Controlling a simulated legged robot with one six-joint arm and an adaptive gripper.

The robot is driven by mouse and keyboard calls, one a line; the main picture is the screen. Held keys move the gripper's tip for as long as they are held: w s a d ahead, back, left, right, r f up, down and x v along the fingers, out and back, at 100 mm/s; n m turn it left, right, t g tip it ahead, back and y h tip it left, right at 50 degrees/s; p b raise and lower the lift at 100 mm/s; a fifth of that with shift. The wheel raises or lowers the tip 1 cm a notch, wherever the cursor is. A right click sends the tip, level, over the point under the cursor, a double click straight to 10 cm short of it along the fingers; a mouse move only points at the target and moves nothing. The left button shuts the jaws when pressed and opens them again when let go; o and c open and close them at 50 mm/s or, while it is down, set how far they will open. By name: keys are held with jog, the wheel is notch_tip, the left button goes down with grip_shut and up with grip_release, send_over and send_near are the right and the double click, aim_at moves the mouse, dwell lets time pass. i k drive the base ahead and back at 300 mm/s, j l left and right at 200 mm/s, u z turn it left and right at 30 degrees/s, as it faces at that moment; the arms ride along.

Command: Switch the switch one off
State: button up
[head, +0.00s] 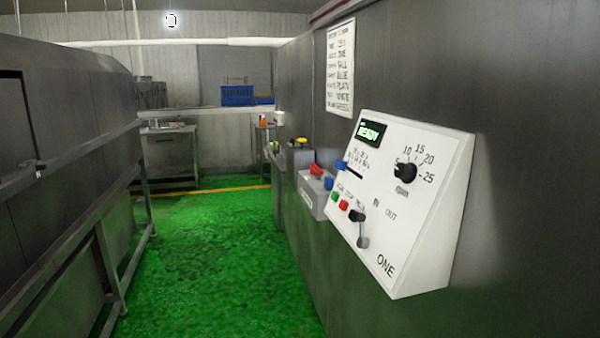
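A white control panel (410,205) marked ONE is mounted on the grey metal wall at the right. Its small screen (369,133) shows green text that appears to read READY. A rotary knob (405,171) with an rpm scale sits at the upper right, apparently pointing near 5. Small green (336,195) and red (345,205) buttons sit at the left, beside a black knob (356,215). A grey lever (362,236) hangs downward below the black knob. A blue part (341,165) sticks out at the panel's left edge. My gripper is not in view.
A grey box with a red part (312,195) is on the wall beyond the panel. A large metal machine (60,150) with a rail lines the left side. The green floor (215,260) between is clear. A blue crate (237,95) stands at the back.

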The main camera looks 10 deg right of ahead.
aim_at(315, 169)
jog(key=i+j+z, duration=0.7)
jog(key=i+j, duration=0.65)
jog(key=i, duration=0.35)
jog(key=i+j+z, duration=0.35)
jog(key=i+j, duration=0.85)
jog(key=j, duration=0.3)
